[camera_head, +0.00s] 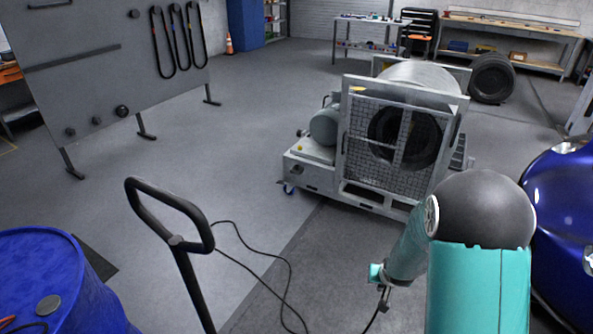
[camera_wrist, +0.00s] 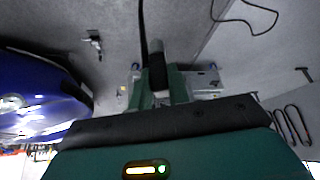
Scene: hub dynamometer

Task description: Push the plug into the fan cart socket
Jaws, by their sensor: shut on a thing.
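My gripper (camera_wrist: 160,92) is shut on the plug (camera_wrist: 158,72), a dark body with a grey end, held between its teal fingers in the wrist view. A black cable (camera_wrist: 143,22) runs up the picture beside it. In the head view my gripper (camera_head: 380,276) is low at right centre, above the floor and in front of the fan cart (camera_head: 318,180), clearly apart from it. The cart is grey, with a mesh guard (camera_head: 376,165) over a dark round opening. I cannot make out its socket. The plug is too small to judge in the head view.
A black loop handle (camera_head: 187,228) stands at left, with a loose black cable (camera_head: 288,275) on the floor beside it. A blue drum (camera_head: 60,285) is lower left, a blue car (camera_head: 562,215) at right. A grey panel (camera_head: 100,75) stands at left. Floor left of the cart is clear.

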